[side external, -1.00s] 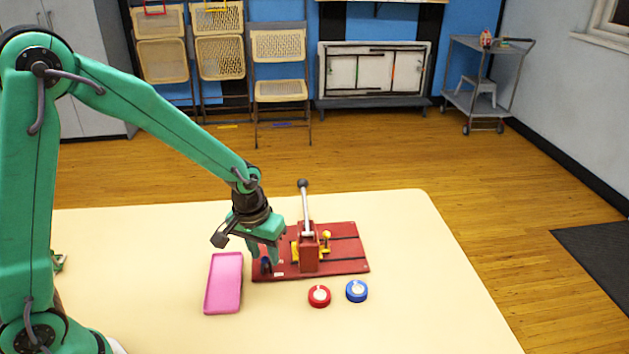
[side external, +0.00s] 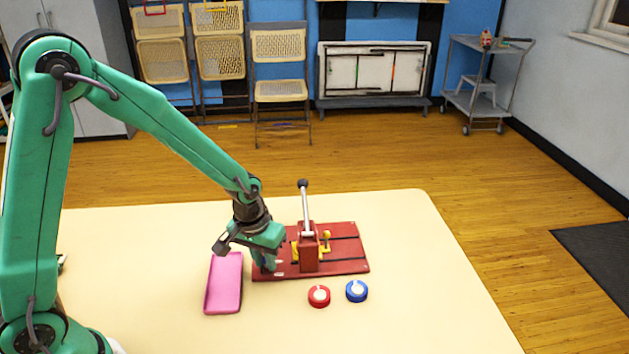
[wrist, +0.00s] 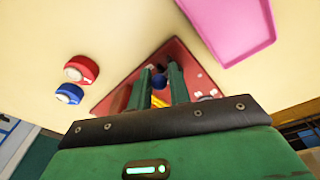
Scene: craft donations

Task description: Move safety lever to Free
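The red board (side external: 345,262) lies on the table with a red block (side external: 308,250) and a tall metal lever with a dark knob (side external: 303,183) standing upright from it. Yellow parts (side external: 325,243) sit beside the block. A small blue knob (wrist: 158,82) at the board's near-left part shows between my fingertips in the wrist view. My gripper (side external: 266,266) is low over that part of the board, pointing down, its fingers apart on either side of the blue knob. Whether they touch it I cannot tell. The fingers hide the knob in the side view. The lever markings are unreadable.
A pink tray (side external: 224,284) lies just left of the board, close to my gripper. A red round piece (side external: 319,296) and a blue round piece (side external: 357,291) are in front of the board. The table's right side is clear.

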